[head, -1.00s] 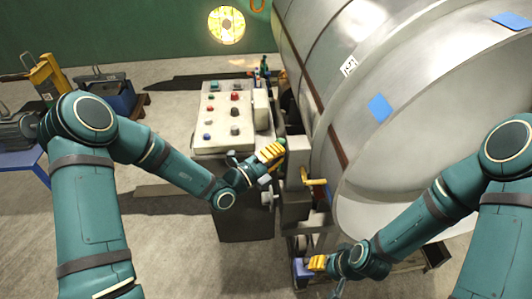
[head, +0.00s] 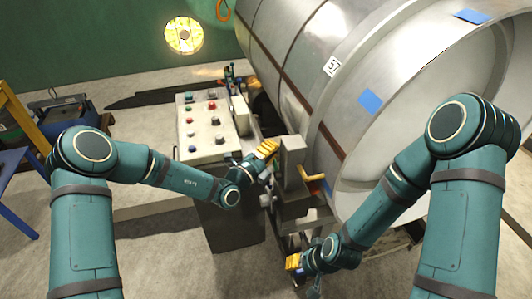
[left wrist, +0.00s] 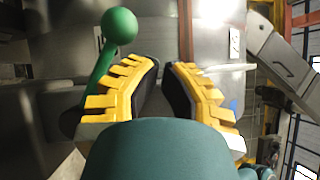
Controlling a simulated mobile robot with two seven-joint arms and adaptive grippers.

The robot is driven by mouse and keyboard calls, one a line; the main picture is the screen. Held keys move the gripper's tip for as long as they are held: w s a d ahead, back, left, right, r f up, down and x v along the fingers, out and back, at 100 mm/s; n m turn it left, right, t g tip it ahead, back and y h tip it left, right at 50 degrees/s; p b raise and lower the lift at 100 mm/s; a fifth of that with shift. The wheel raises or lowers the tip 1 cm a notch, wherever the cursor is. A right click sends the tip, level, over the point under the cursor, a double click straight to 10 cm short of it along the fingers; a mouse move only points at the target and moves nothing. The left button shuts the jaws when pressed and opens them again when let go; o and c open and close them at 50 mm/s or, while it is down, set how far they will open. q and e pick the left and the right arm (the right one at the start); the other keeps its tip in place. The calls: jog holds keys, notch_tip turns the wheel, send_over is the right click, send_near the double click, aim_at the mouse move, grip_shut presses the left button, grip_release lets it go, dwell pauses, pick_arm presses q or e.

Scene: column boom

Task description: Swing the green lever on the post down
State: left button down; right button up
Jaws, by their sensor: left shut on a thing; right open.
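The green lever (left wrist: 101,70) with its round green knob (left wrist: 119,25) shows in the left wrist view, at upper left. Its rod slants down from the knob and goes behind the left-hand yellow finger. In the head view my left gripper (head: 266,149) is beside a grey housing (head: 292,160), and I cannot make out the lever there. My right gripper (head: 293,262) is open, low down, below the housing. I see nothing held in it.
A pale control panel (head: 205,130) with several coloured knobs stands left of my left gripper. A large steel drum (head: 340,100) fills the upper right. A yellow-orange handle (head: 314,177) sticks out of the grey housing. Bare floor (head: 160,255) lies at lower left.

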pick_arm(q)
jog(key=shift+w+a+f, duration=0.2)
jog(key=shift+w+f, duration=0.25)
jog(key=shift+w, duration=0.35)
pick_arm(e)
jog(key=shift+s+a+r, duration=0.2)
jog(key=shift+s+a, duration=0.05)
jog(key=shift+s, duration=0.35)
pick_arm(q)
jog(key=shift+w+a, duration=0.15)
jog(key=shift+w, duration=0.05)
pick_arm(e)
jog(key=shift+s, duration=0.1)
pick_arm(q)
jog(key=v, duration=1.2)
jog(key=shift+s+d+f, duration=0.15)
jog(key=shift+s+d, duration=0.1)
